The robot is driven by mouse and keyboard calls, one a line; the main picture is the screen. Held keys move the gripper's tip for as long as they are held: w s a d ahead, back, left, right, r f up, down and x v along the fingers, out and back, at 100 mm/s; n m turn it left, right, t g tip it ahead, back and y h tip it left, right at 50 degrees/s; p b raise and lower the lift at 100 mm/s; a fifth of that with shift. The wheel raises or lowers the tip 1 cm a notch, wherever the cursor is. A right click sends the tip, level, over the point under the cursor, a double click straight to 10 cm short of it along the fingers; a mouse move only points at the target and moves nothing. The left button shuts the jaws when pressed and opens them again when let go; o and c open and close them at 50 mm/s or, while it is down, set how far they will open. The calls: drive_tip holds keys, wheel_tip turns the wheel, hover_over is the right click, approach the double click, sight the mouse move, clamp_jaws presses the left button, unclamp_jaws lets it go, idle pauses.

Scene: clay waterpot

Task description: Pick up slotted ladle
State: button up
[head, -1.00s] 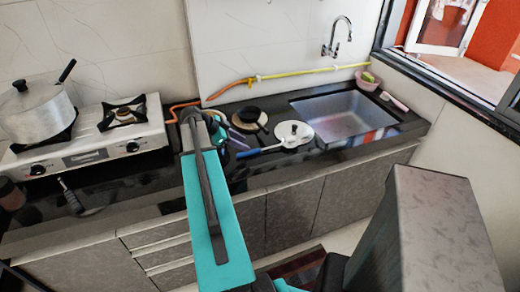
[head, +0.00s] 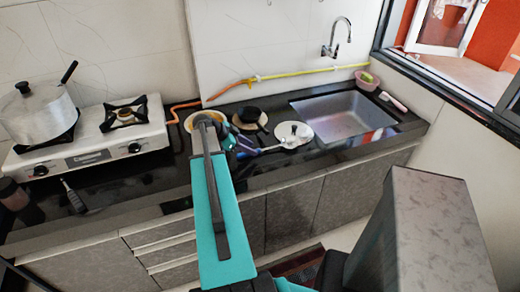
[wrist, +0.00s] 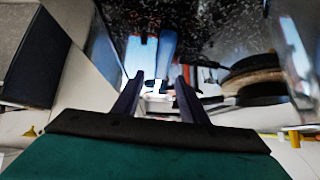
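A dark-handled utensil (head: 73,197) lies on the black counter at the left, below the stove; its head is hard to make out. A blue-handled utensil (head: 268,150) lies further right beside a white round lid; my arm partly hides it. I cannot tell from its shape which of the two is the slotted ladle. My gripper is beside the blue handle in the head view, its fingertips hard to see there. In the wrist view my gripper (wrist: 160,79) has its two dark fingers apart, with nothing clearly between them. A blue handle (wrist: 167,48) shows beyond the fingertips.
A two-burner stove (head: 90,142) with a lidded pot (head: 38,113) stands at the left. A white lid (head: 294,134), a dark pan-like item (head: 250,117) and the sink (head: 345,113) are to the right. A yellow hose (head: 300,72) runs along the wall.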

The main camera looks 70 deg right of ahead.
sight(268, 149)
drive_tip(key=shift+x, duration=1.2)
clamp_jaws()
